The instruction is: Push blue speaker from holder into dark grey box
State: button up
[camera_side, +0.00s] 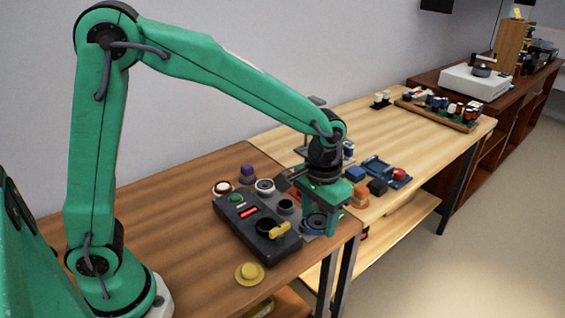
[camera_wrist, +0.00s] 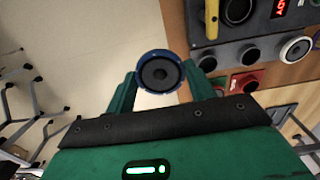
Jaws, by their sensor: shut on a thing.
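A round speaker with a blue rim and dark cone (camera_wrist: 158,72) sits between the two green fingers of my gripper (camera_wrist: 158,84). In the side view, my gripper (camera_side: 320,228) is low near the wooden table's right edge, with the blue speaker (camera_side: 315,221) partly hidden by its fingers. The gripper is shut on the speaker. A dark grey box (camera_side: 232,220) with a green button, red lit display and yellow lever stands just left of the gripper. It also shows at the top right of the wrist view (camera_wrist: 262,22). I cannot make out which part is the holder.
A yellow round piece (camera_side: 249,272) lies in front of the box. Several small round parts and a purple piece (camera_side: 247,172) stand behind it. A blue tray (camera_side: 378,167) and a red part (camera_side: 399,174) lie on the lighter table. Bare floor (camera_side: 470,260) is to the right.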

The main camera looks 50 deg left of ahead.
jog(key=shift+a, duration=0.15)
jog(key=s+a+r+n, duration=0.1)
jog(key=s+a+n, duration=0.2)
jog(key=a, duration=1)
jog(key=shift+s+r, duration=0.2)
jog(key=shift+s, duration=0.1)
jog(key=shift+a+f, duration=0.1)
jog(key=shift+f, duration=0.05)
send_over(265, 217)
jog(key=s+d, duration=0.1)
jog(key=d, duration=0.1)
jog(key=shift+s+d+f, duration=0.1)
jog(key=shift+d+f, duration=0.05)
jog(key=shift+f, duration=3.15)
jog(key=shift+f, duration=0.5)
jog(key=shift+s+f, duration=0.15)
jog(key=shift+f, duration=0.65)
dwell(0.3)
jog(key=shift+r, duration=0.2)
dwell(0.3)
